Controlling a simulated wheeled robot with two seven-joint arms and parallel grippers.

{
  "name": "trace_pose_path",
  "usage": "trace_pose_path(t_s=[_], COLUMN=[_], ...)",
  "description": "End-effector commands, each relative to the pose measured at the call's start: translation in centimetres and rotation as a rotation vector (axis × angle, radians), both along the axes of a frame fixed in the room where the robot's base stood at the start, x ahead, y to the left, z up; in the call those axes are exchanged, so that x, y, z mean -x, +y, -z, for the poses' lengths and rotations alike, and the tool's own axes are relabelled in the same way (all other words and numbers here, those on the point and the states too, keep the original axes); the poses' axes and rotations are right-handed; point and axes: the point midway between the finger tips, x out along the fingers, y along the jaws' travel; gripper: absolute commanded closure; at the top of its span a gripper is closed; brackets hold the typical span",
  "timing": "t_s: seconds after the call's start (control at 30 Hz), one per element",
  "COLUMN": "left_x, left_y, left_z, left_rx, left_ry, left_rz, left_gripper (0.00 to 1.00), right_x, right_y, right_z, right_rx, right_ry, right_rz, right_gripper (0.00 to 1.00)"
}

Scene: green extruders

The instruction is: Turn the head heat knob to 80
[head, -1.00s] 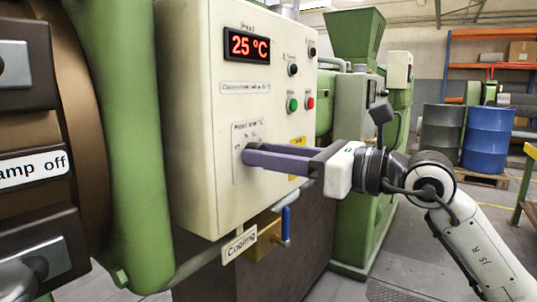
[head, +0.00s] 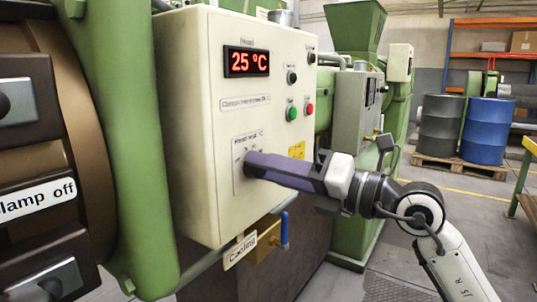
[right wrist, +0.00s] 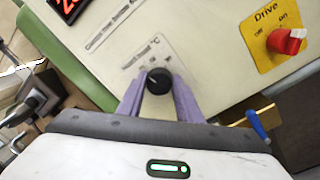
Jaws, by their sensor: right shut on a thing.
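The head heat knob (right wrist: 158,81) is a round black dial with a light pointer line, on the cream control box (head: 205,205). In the right wrist view it sits between the purple fingers of my right gripper (right wrist: 158,88), which is shut on it. In the head view my right gripper (head: 250,166) reaches the scale plate from the right and hides the knob. The red display (head: 246,61) above reads 25 °C. The scale numbers around the knob are too small to read. My left gripper is not in view.
A red drive switch on a yellow plate (right wrist: 285,42) is right of the knob in the right wrist view. Green and red buttons (head: 292,113) are above the arm. A blue-handled valve (head: 284,228) and a "Cooling" sign (head: 241,250) are below the box.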

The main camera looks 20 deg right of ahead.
Motion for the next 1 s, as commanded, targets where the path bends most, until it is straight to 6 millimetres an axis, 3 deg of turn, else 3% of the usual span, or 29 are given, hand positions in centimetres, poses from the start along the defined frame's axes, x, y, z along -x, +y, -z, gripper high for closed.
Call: trace_pose_path(t_s=[0.2,0.4,1.0], left_x=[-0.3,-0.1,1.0], left_y=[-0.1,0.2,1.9], left_z=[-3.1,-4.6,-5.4], left_rx=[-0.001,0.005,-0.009], left_ry=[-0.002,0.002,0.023], left_rz=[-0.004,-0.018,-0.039], left_gripper=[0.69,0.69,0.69], right_x=[0.0,0.0,0.0], right_y=[0.1,0.1,0.0], right_z=[-0.4,-0.4,0.2], right_rx=[-0.157,-0.275,-0.412], right_ry=[0.128,0.218,0.323], right_rz=[-0.002,-0.001,0.0], right_gripper=[0.9,0.9,0.9])
